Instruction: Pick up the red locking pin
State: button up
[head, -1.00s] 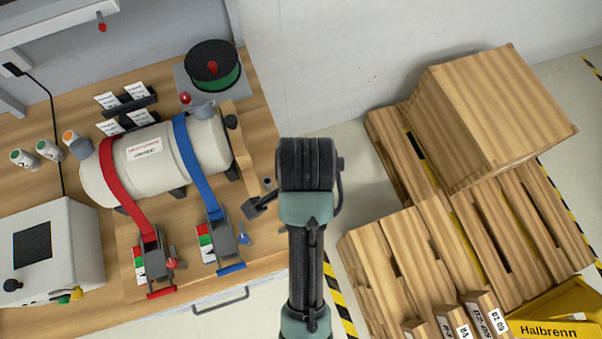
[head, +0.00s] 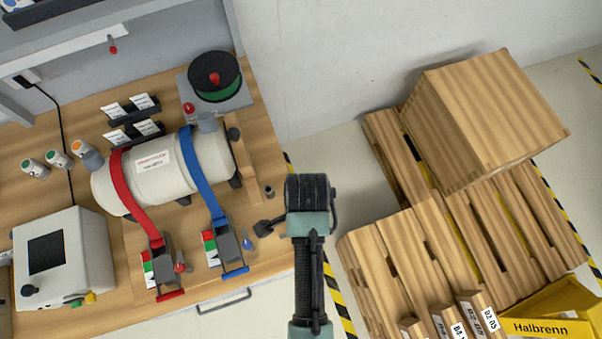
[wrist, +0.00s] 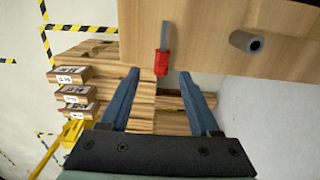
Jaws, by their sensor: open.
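In the wrist view a red piece with a grey metal shaft (wrist: 162,62), looking like the red locking pin, shows against the wooden bench edge. It is just beyond the fingertips of my gripper (wrist: 159,78), roughly in line with the gap. My gripper is open, with nothing between its fingers.
A white cylinder (head: 155,178) is strapped to the bench (head: 100,235) with red and blue straps. A blue-handled pin (head: 248,243) is near the blue ratchet. A grey round peg (wrist: 246,41) stands right of the red piece. Pallets (head: 400,250) and a wooden box (head: 485,120) are to the right.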

jog(key=shift+w+d+f+p, duration=0.15)
jog(key=shift+f+p, duration=0.2)
jog(key=shift+f, duration=1.75)
grip_shut()
